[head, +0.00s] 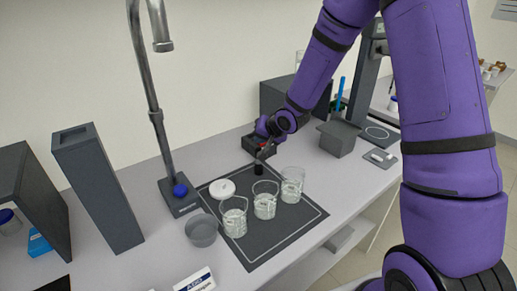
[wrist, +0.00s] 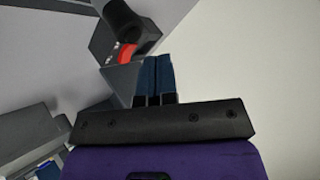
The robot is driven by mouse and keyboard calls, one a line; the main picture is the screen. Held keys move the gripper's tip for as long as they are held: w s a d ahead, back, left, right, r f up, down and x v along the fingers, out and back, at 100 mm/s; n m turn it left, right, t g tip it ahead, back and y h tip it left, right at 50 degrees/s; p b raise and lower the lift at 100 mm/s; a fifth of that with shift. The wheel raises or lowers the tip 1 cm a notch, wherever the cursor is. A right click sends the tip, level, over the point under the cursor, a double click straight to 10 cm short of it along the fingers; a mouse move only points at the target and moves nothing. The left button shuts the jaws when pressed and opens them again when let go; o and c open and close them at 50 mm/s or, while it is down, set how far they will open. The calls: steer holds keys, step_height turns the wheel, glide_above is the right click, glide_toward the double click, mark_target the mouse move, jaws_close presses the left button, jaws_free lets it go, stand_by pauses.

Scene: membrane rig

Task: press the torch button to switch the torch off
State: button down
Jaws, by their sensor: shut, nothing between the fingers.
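My gripper (wrist: 158,58) is shut, with its two dark blue fingers side by side and nothing between them. In the head view my gripper (head: 265,153) is small, at the back edge of the dark mat. A dark box (head: 250,140) with red in it is right behind it. In the wrist view a red-orange part (wrist: 127,53) lies just left of the fingertips, by a dark grey block and a black cylinder (wrist: 120,18). A black cylinder (head: 258,168) also shows below the gripper in the head view. I cannot clearly tell which part is the torch button, or whether the fingers touch anything.
Three glass beakers (head: 265,200) stand on the dark mat (head: 262,247) close in front of the gripper. A white round lid (head: 222,188) lies left of them. A grey bin (head: 338,138) stands to the right. A tall tap (head: 150,85) rises at the left.

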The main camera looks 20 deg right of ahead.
step_height(320, 180, up, 6)
stand_by(0.8)
